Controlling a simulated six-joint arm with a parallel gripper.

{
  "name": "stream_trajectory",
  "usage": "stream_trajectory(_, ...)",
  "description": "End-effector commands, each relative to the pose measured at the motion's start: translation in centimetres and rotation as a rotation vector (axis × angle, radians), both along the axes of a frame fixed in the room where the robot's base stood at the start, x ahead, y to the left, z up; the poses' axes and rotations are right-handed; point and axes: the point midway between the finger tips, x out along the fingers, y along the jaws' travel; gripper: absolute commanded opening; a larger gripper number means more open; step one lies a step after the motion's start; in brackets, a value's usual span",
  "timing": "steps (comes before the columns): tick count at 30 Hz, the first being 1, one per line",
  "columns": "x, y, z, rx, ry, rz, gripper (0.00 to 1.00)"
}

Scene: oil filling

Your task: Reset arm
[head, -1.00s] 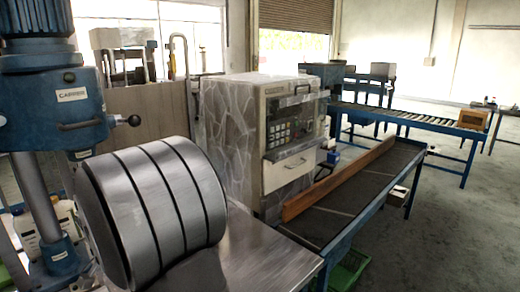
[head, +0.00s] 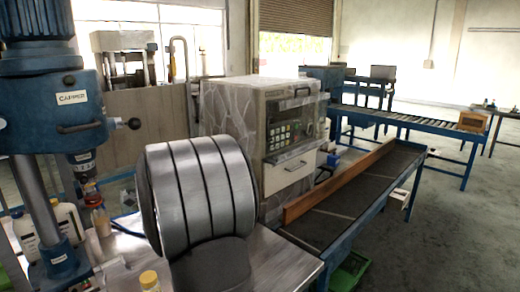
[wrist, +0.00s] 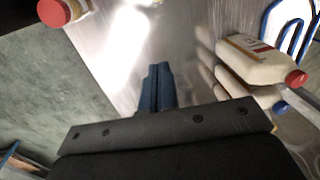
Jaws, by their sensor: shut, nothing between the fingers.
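My gripper (wrist: 160,87) shows in the wrist view with its two blue fingers together and nothing between them. It is over a shiny metal tabletop (wrist: 115,50), clear of the bottles. In the head view the gripper is hidden; a large grey banded cylinder, a link of my arm, fills the left middle over the metal table (head: 285,262).

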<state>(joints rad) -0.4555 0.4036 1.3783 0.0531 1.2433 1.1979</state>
Motion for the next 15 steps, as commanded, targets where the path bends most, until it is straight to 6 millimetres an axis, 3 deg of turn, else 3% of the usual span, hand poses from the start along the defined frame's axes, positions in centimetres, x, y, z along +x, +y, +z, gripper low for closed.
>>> stream_trajectory(6, -1.8, 1.4, 0.0, -0.018, -0.016, 0.115, 0.00)
stream_trajectory(15, -2.2, 1.8, 0.0, -0.020, -0.022, 0.137, 0.00)
